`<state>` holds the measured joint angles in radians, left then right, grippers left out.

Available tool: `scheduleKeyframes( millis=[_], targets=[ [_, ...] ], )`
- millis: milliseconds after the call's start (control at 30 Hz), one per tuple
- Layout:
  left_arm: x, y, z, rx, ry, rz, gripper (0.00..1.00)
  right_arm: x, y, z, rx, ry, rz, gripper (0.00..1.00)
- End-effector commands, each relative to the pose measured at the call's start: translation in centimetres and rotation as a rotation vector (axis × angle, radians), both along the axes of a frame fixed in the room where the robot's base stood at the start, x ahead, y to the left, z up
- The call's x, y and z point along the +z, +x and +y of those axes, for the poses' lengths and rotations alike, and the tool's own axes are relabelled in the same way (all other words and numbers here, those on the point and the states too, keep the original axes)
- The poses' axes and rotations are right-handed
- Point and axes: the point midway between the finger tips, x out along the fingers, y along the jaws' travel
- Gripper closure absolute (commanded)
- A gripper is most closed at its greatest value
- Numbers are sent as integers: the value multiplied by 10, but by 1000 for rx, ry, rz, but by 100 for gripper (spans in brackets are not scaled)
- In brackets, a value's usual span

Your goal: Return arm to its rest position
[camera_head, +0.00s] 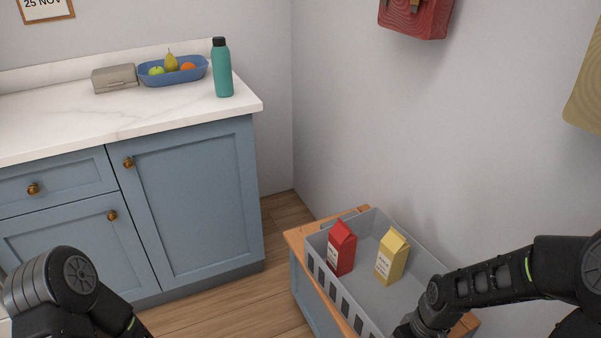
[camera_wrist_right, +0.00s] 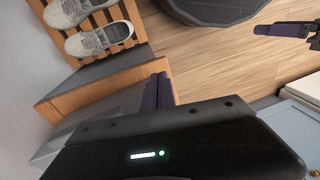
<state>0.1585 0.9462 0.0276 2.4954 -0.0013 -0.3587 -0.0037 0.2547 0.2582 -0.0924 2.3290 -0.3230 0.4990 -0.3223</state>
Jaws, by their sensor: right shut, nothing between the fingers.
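My right arm comes in from the right in the head view and reaches down over the grey crate (camera_head: 319,238). Its gripper is cut off by the bottom edge there. In the right wrist view the two dark fingers of my right gripper (camera_wrist_right: 158,91) lie together, shut and empty, beside a wooden edge. My left arm shows at the lower left of the head view, with its gripper out of that frame. What looks like my left gripper (camera_wrist_right: 285,29) shows at the upper right of the right wrist view, too small to tell its jaws.
The grey crate, on a wooden-topped bench (camera_head: 297,238), holds a red carton (camera_head: 341,248) and a yellow carton (camera_head: 391,257). A white counter (camera_head: 130,118) carries a teal bottle (camera_head: 222,68), a blue fruit bowl (camera_head: 190,76) and a grey box (camera_head: 114,78). Shoes (camera_wrist_right: 98,38) stand on a slatted rack.

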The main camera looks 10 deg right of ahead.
Motion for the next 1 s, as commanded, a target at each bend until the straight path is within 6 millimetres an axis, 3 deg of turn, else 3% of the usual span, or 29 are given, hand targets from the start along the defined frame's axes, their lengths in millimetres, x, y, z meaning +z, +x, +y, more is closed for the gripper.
scheduleKeyframes(
  millis=[167,300,500,767,933,1000],
  targets=[
    [0,0,0,0,0,0,3,-60,-17,53,-108,90,34,100],
    [0,0,0,0,0,0,3,-106,-43,98,-242,153,71,100],
    [0,0,0,0,0,0,3,-145,-79,137,-394,188,114,100],
    [0,0,0,0,0,0,3,-173,-124,168,-542,192,162,100],
    [0,0,0,0,0,0,3,-149,-85,196,-393,219,55,100],
    [21,0,0,1,0,1,3,-128,-85,196,-393,219,56,100]
  ],
)
